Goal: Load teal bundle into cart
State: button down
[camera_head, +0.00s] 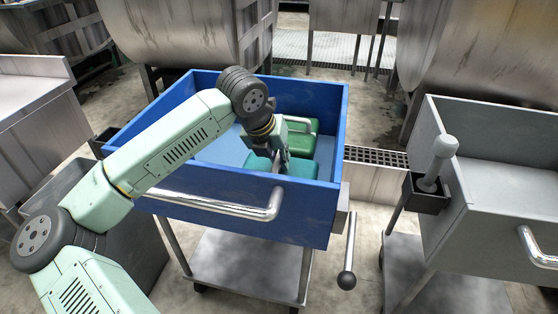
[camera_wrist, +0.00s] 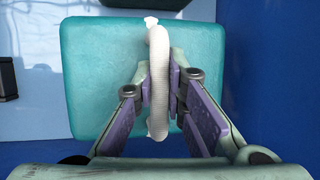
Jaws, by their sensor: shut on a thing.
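The teal bundle (camera_head: 302,168) is inside the walls of the blue cart (camera_head: 270,203), towards its near right part. In the wrist view the teal bundle (camera_wrist: 100,70) is a rounded block with a white strap handle (camera_wrist: 158,60). My gripper (camera_head: 280,160) reaches down into the cart. In the wrist view its purple-padded fingers (camera_wrist: 160,85) are shut on the handle, one on each side. I cannot tell whether the bundle rests on the cart's floor or hangs just above it. My gripper partly hides the bundle in the head view.
A green bundle (camera_head: 302,142) with a pale handle lies in the cart behind the teal one. A grey cart (camera_head: 490,190) with a black holder stands at the right. Steel drums (camera_head: 190,30) stand behind, and a grey bin (camera_head: 140,250) stands at the left.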

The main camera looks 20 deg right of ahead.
jog(key=shift+f, duration=0.65)
jog(key=c, duration=1.6)
grip_release()
jog(key=shift+c, duration=0.2)
